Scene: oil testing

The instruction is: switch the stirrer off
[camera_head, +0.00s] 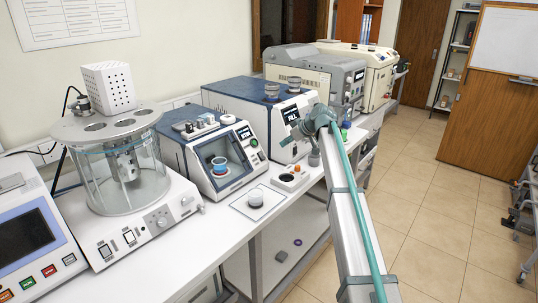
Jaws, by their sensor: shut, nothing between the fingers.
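A glass bath (125,175) stands on a white control base (140,228) at the left of the bench. A white motor-like box (107,86) sits on its lid, and a stirring assembly (125,160) hangs inside the glass. The front of the base has a round knob (162,222) and two rocker switches, one left (104,251) and one right (130,237). Their labels and positions are too small to read. My gripper (314,159) is small in view, shut and empty, well to the right of the bath and apart from its switches.
A blue-and-white tester (225,158) with a small cup stands right of the bath. A low white unit with a black round top (290,177) and a small dish (256,197) are near my gripper. A screen unit (25,235) is at far left. The floor (440,220) is clear.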

